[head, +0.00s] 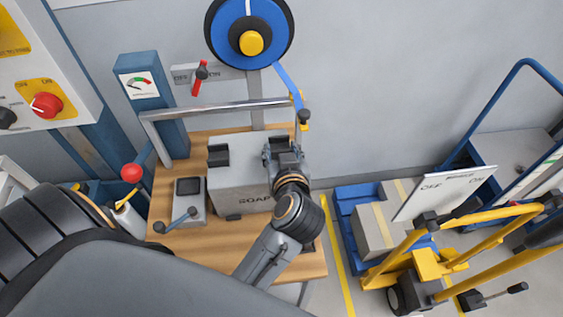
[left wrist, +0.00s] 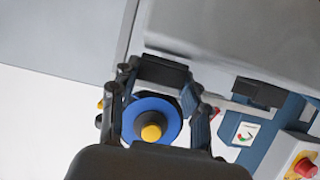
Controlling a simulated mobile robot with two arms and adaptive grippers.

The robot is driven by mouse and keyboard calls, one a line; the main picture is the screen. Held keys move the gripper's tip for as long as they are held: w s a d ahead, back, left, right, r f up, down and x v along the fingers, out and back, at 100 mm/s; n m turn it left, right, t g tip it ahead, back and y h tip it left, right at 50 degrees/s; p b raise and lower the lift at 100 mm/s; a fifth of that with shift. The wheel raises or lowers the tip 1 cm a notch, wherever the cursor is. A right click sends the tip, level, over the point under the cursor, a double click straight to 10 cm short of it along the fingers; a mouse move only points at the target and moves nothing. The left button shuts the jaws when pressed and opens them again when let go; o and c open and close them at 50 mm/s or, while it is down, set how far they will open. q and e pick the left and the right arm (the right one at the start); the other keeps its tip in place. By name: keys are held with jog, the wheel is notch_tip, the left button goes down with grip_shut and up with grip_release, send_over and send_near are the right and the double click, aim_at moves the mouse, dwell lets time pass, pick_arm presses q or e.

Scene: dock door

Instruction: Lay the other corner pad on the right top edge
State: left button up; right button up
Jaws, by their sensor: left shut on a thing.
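A grey box marked SOAP (head: 246,189) stands on a wooden-topped bench. One black corner pad (head: 218,155) sits on its left top edge; it also shows in the left wrist view (left wrist: 258,93). My left gripper (head: 282,148) is at the right top edge of the box. In the left wrist view my left gripper (left wrist: 160,88) is shut on the other black corner pad (left wrist: 163,71), which is at or close to the box edge. Whether it touches the box I cannot tell. My right gripper is not in view.
A blue reel (head: 222,33) hangs behind the bench, its blue strap (head: 286,80) running down near my left gripper. A metal rail (head: 215,109) spans behind the box. A small device with a lever (head: 190,203) stands left of it. A yellow pallet truck (head: 428,262) is at right.

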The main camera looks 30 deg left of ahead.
pick_arm(q)
jog(key=shift+f, duration=0.35)
jog(key=shift+r, duration=0.1)
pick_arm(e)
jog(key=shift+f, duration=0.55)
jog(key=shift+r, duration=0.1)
pick_arm(q)
jog(key=o, duration=0.9)
jog(key=shift+f, duration=0.2)
jog(key=shift+o, duration=0.2)
jog(key=shift+s+d+r, duration=0.1)
jog(key=shift+r, duration=0.25)
jog(key=p+v, duration=0.8)
jog(key=v, duration=0.3)
jog(key=shift+s+d, duration=0.25)
jog(key=shift+s, duration=0.05)
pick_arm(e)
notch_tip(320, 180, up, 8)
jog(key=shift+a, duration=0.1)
